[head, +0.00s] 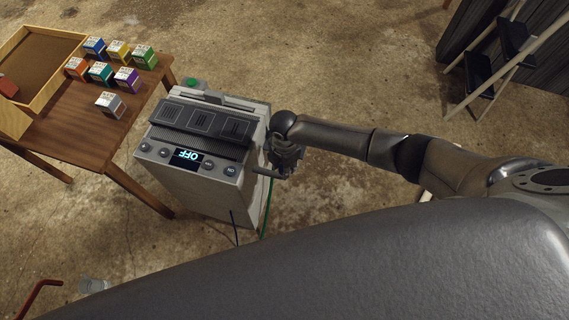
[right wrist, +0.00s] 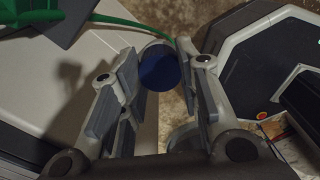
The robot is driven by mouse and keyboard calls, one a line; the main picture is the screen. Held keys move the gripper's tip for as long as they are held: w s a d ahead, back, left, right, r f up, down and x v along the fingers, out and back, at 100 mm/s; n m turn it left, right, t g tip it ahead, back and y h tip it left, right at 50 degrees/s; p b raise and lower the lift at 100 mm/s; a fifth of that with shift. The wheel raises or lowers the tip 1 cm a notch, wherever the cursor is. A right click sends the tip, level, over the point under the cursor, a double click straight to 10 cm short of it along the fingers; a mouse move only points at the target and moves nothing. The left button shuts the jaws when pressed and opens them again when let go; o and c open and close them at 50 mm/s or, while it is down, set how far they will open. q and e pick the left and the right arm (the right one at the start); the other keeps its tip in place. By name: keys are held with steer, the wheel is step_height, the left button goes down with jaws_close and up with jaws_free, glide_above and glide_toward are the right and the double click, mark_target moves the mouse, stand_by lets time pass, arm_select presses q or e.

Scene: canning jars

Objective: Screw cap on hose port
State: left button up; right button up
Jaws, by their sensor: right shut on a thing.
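A green hose (right wrist: 112,19) runs close by at the upper left, and a green hose (head: 269,205) also hangs at the appliance's side in the head view. The hose port is not clearly visible. My left gripper is out of view.
A wooden table (head: 62,135) at the left holds several coloured boxes (head: 118,50) and a wooden tray (head: 18,118). A stepladder (head: 490,70) stands at the upper right. A red bent bar (head: 38,290) shows at the lower left. Bare floor lies behind the appliance.

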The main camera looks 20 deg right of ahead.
steer(key=shift+r+m+p, duration=0.25)
steer(key=shift+m+p, duration=0.65)
steer(key=shift+m, duration=0.9)
steer(key=shift+w+f+m+p, duration=0.1)
steer(key=shift+f+m+p, duration=0.1)
steer(key=shift+m+p, duration=0.15)
steer(key=shift+r+m+p, duration=0.2)
steer(key=shift+m+p, duration=0.55)
steer(key=shift+m, duration=1)
steer(key=shift+f+m+p, duration=0.2)
steer(key=shift+m+p, duration=0.15)
steer(key=shift+m, duration=0.25)
